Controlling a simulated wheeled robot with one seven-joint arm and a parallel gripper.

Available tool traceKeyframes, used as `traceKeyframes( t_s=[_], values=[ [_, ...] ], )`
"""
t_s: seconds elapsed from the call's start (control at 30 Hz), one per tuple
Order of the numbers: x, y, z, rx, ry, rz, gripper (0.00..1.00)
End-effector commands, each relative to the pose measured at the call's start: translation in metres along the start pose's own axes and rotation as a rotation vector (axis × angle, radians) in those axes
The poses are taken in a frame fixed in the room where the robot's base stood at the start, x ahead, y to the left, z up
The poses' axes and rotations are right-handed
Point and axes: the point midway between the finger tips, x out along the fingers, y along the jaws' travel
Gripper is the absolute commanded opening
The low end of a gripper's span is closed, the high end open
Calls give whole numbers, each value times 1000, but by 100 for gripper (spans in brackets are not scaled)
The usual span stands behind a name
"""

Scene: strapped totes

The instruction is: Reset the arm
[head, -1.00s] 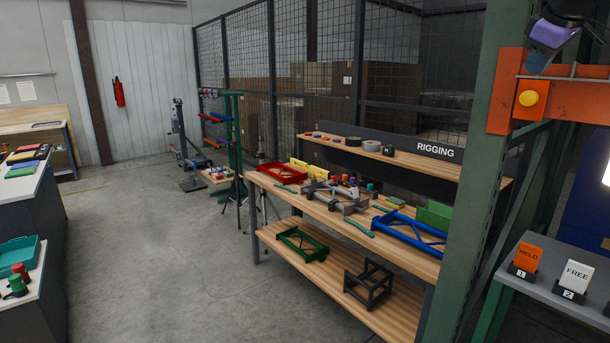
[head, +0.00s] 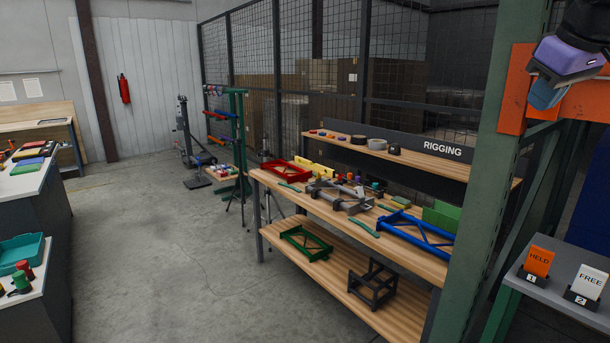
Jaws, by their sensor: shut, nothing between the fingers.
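My gripper (head: 548,92) hangs at the upper right of the head view, with a purple body and a blue end pointing down and left. It is shut and I see nothing held in it. It shows in front of the orange beam (head: 516,88) on the green upright post (head: 503,170); whether it touches the beam I cannot tell. Most of my arm is out of the picture.
A wooden workbench (head: 390,318) marked RIGGING holds a red frame (head: 287,171), a blue frame (head: 415,228) and tools. A grey shelf at the right carries HELD (head: 540,261) and FREE (head: 589,283) cards. A counter stands at left. The floor (head: 170,240) between is clear.

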Motion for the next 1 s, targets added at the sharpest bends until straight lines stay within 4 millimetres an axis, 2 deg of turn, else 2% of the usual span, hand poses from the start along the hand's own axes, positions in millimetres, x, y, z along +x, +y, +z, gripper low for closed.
traceKeyframes(
  t_s=[0.03,0.1,0.3,0.4,0.5,0.6,0.7,1.0],
  values=[
    [-2,-20,19,27,-3,-13,0],
    [-2,-44,45,73,-15,-27,0],
    [6,-103,122,201,-51,-57,0],
    [13,-125,156,253,-68,-65,0],
    [19,-139,180,291,-81,-68,0],
    [23,-147,195,315,-89,-69,0],
    [25,-150,200,325,-92,-70,0],
    [25,-150,200,326,-93,-70,0]
  ],
)
